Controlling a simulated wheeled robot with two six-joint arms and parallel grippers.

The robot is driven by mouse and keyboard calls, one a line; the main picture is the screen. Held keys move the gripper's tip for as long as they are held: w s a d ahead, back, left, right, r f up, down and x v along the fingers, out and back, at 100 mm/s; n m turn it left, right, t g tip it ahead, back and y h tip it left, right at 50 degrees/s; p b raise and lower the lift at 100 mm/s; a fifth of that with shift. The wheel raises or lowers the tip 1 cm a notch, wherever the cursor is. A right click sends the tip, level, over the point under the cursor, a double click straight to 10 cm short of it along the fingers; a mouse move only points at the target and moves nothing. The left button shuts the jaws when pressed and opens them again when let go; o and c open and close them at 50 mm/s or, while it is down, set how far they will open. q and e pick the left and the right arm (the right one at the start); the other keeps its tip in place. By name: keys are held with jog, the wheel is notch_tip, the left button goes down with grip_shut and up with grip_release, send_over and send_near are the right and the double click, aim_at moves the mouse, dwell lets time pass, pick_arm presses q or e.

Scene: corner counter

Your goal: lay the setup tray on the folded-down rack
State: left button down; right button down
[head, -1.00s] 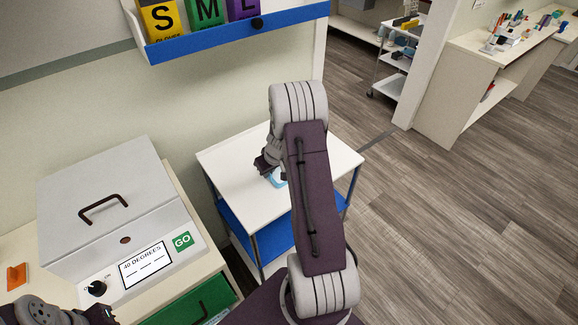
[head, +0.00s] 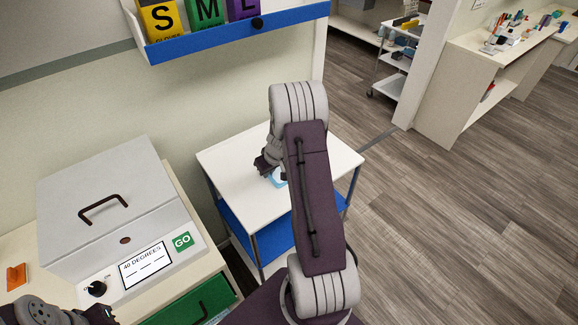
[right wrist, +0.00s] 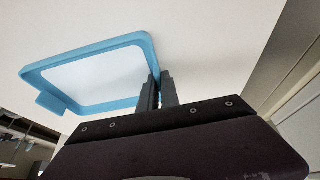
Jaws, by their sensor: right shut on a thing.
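The setup tray is a light-blue frame with a pale middle; its rim (right wrist: 90,45) fills the upper left of the right wrist view. My right gripper (right wrist: 158,92) is shut on the tray's rim at one corner. It also shows in the head view (head: 264,165), partly hidden by my arm. Part of my left gripper (head: 98,314) shows at the bottom left; its fingers are not clear. I cannot pick out a folded-down rack.
A white-topped cart (head: 225,160) with a blue lower shelf stands under my right gripper. A grey lidded box (head: 110,205) stands on the counter at left, above a green drawer (head: 190,303). A blue-edged wall shelf (head: 240,32) holds glove boxes. Floor at right is clear.

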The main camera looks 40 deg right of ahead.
jog(key=shift+r, duration=0.1)
dwell(0.6)
jog(key=shift+r, duration=0.4)
notch_tip(320, 180, up, 2)
jog(key=shift+w+r+p, duration=0.1)
jog(key=shift+r+p, duration=0.15)
jog(key=shift+p, duration=0.45)
jog(key=s+d+r+b, duration=0.2)
jog(key=s+d+r, duration=0.5)
jog(key=s, duration=0.2)
jog(key=shift+s+r, duration=0.25)
